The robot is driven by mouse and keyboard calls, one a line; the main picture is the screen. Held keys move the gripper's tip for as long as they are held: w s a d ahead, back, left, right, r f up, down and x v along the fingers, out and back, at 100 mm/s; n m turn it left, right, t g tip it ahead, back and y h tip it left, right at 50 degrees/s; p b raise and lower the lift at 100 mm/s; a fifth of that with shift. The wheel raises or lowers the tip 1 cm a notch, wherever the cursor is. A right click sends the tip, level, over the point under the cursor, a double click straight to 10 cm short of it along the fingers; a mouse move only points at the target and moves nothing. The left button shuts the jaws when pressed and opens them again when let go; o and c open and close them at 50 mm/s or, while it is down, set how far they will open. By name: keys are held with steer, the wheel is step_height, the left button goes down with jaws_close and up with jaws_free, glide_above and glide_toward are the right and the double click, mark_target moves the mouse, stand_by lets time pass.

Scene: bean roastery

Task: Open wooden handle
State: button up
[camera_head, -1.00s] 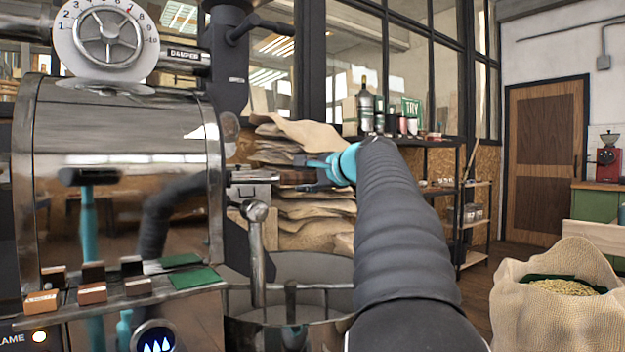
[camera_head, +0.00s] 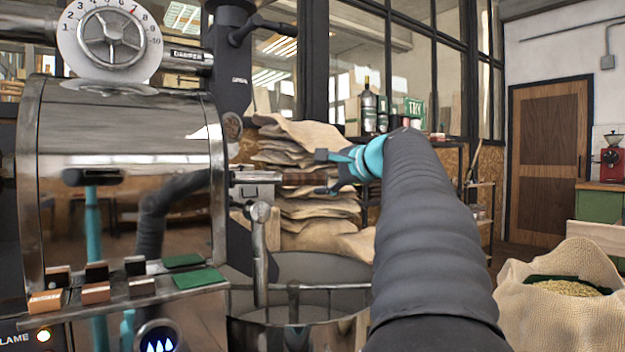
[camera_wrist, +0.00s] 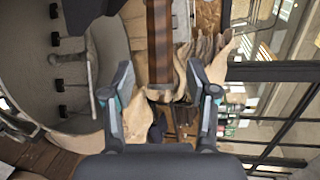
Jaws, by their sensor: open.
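The wooden handle (camera_head: 304,179) is a short brown bar at the end of a metal rod sticking out to the right from the roaster's front. In the wrist view the wooden handle (camera_wrist: 160,45) runs down from the top edge, and its near end lies between my fingers. My gripper (camera_head: 323,173) is open at the right end of the handle, one finger above it and one below. In the wrist view my gripper (camera_wrist: 161,80) shows a gap on each side of the handle. I see no contact.
The shiny roaster drum (camera_head: 125,130) fills the left. The round cooling bin (camera_head: 300,268) lies below the handle, with an upright metal lever (camera_head: 260,245) beside it. Stacked sacks (camera_head: 300,205) stand behind. An open bean sack (camera_head: 550,305) is at the lower right.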

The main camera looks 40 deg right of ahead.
steer(key=v, duration=0.6)
steer(key=shift+s, duration=0.15)
steer(key=shift+s+d+r, duration=0.1)
steer(key=shift+d, duration=0.1)
steer(key=c, duration=0.5)
steer(key=s+d+f, duration=0.1)
steer(key=d, duration=0.2)
steer(key=d+f+m+h, duration=0.1)
steer(key=d, duration=0.1)
steer(key=s+d+f+m+p, duration=0.1)
steer(key=d, duration=0.2)
steer(key=shift+s+d, duration=0.3)
steer(key=shift+d, duration=0.1)
jaws_close()
steer(key=s+d+f+n+t+y, duration=0.1)
steer(key=s+d, duration=0.1)
steer(key=d, duration=0.2)
steer(key=w+a+r+n+t+y, duration=0.1)
steer(key=w+a+n+y, duration=0.2)
steer(key=w+a, duration=0.5)
steer(key=shift+w+a+n+p, duration=0.4)
steer(key=shift+w+n, duration=0.4)
steer(key=shift+w, duration=0.8)
